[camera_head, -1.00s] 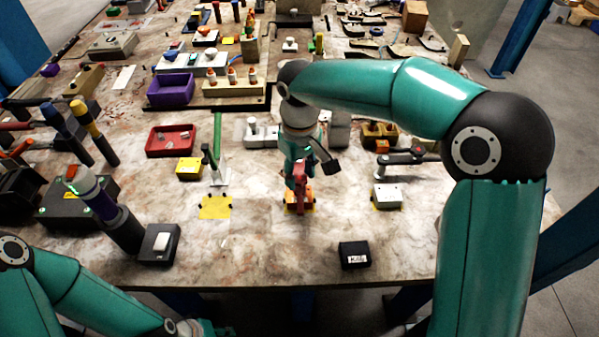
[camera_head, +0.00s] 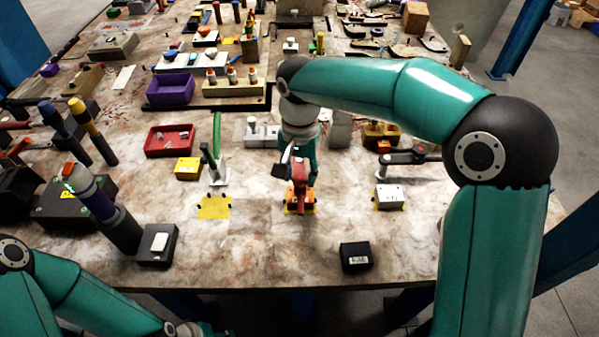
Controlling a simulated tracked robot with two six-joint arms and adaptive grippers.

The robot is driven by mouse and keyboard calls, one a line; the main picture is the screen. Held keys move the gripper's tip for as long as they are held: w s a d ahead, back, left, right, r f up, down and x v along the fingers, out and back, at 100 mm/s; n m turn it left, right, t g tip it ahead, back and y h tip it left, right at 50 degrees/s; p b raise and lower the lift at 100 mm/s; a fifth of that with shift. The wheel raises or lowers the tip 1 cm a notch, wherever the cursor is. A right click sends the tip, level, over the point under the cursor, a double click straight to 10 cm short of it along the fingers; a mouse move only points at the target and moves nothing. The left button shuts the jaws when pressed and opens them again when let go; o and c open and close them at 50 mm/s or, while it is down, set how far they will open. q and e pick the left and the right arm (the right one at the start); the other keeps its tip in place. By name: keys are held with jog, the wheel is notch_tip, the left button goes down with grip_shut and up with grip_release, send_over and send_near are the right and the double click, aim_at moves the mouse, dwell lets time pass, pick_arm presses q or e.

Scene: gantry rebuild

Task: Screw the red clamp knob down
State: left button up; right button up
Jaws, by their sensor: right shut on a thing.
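The red clamp knob (camera_head: 300,172) shows at the middle of the table, low under my right wrist. It sits above an orange clamp body (camera_head: 293,195) on a yellow patch. My right gripper (camera_head: 300,165) points down from above and is shut on the knob. The fingertips are largely hidden by the wrist and the red part, so the exact grip is unclear.
A clamp with a green upright handle (camera_head: 216,137) stands left of the knob. A white block with a dark lever (camera_head: 389,193) stands to the right. A black box (camera_head: 355,256) lies near the front edge. The table in front of the knob is clear.

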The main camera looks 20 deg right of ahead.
aim_at(299, 177)
jog(key=m, duration=0.6)
jog(key=shift+w+r+m+b, duration=0.2)
jog(key=shift+m+b, duration=0.1)
jog(key=shift+b, duration=0.1)
jog(key=m, duration=0.6)
jog(key=shift+b, duration=0.35)
jog(key=shift+r+m, duration=0.1)
jog(key=shift+m, duration=0.2)
jog(key=o, duration=0.9)
jog(key=shift+o, duration=0.5)
notch_tip(299, 177, up, 12)
jog(key=shift+f, duration=0.2)
